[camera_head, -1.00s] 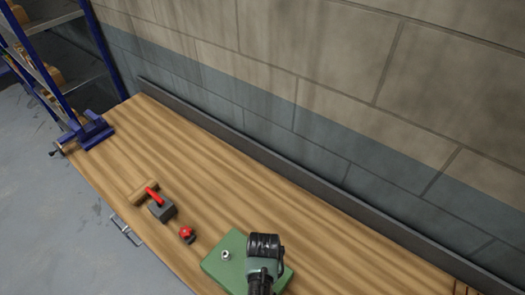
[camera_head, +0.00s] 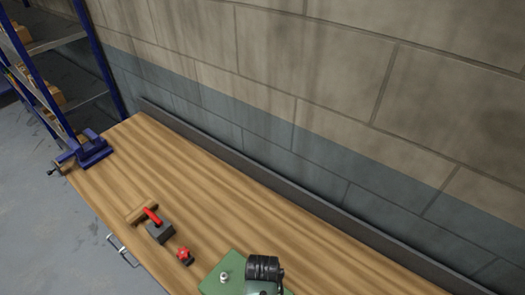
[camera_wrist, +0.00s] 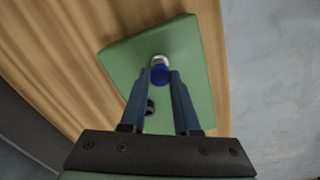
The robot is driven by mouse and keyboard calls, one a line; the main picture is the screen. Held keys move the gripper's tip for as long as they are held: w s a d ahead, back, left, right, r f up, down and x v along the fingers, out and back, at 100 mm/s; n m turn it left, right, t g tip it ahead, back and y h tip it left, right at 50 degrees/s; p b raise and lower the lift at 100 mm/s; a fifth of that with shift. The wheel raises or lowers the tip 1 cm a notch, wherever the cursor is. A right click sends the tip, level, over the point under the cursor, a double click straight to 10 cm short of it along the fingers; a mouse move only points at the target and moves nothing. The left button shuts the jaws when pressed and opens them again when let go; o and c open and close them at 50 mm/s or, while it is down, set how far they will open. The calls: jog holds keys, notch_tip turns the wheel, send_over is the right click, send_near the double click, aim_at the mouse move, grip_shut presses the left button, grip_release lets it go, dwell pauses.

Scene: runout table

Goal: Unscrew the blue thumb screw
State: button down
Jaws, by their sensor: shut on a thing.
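In the head view the green block (camera_head: 213,284) is at the bottom edge, with a silver nut-like part (camera_head: 224,278) on top. My wrist hides the screw there.
A red star knob (camera_head: 184,254) and a dark block with a red handle (camera_head: 158,228) lie left of the green block. A blue vise (camera_head: 92,150) stands at the far left corner. A wall runs behind the wooden bench (camera_head: 225,190).

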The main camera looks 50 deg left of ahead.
jog(key=shift+w+n, duration=0.1)
jog(key=shift+n, duration=0.3)
jog(key=n, duration=0.3)
jog(key=shift+n, duration=0.8)
jog(key=n, duration=0.3)
jog(key=shift+n, duration=0.8)
jog(key=n, duration=0.4)
jog(key=shift+n, duration=0.3)
